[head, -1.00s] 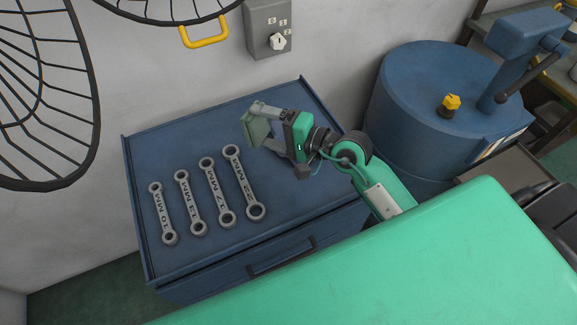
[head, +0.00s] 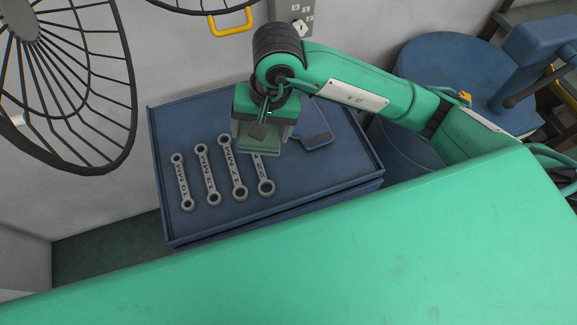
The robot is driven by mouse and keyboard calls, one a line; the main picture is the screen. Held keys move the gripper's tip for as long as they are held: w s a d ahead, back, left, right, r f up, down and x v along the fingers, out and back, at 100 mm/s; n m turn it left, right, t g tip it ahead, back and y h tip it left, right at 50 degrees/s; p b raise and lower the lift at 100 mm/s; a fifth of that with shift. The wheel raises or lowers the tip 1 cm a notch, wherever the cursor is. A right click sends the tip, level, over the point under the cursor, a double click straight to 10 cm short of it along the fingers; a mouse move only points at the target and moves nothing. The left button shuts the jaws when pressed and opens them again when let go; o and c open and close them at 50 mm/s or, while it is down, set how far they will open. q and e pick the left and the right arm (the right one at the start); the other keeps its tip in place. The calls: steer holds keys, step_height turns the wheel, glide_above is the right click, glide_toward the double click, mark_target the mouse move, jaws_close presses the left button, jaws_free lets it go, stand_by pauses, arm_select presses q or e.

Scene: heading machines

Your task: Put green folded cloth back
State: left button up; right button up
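My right gripper (head: 262,138) comes in from the right and points down over the blue cabinet top (head: 225,117). Its two fingers stand apart, on either side of the pale green folded cloth (head: 261,149), and appear to grip it. The cloth is above the cabinet top, partly over the upper end of the rightmost wrench. The gripper body hides part of the cloth. I cannot tell whether the cloth touches anything below. My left gripper is not in view.
Several grey wrenches (head: 207,176) lie side by side on the cabinet's left half. A flat blue shape (head: 314,128) lies right of my gripper. A wire fan guard (head: 125,70) hangs at the upper left. A blue drum (head: 425,58) stands at the right.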

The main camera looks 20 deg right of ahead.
steer(key=d+r+h+p, duration=0.1)
steer(key=d+r+h, duration=0.15)
steer(key=d, duration=0.35)
steer(key=shift+m+g, duration=0.4)
step_height(320, 180, down, 19)
steer(key=p, duration=0.6)
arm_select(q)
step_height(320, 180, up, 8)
arm_select(e)
steer(key=shift+f, duration=0.2)
steer(key=shift+f, duration=0.1)
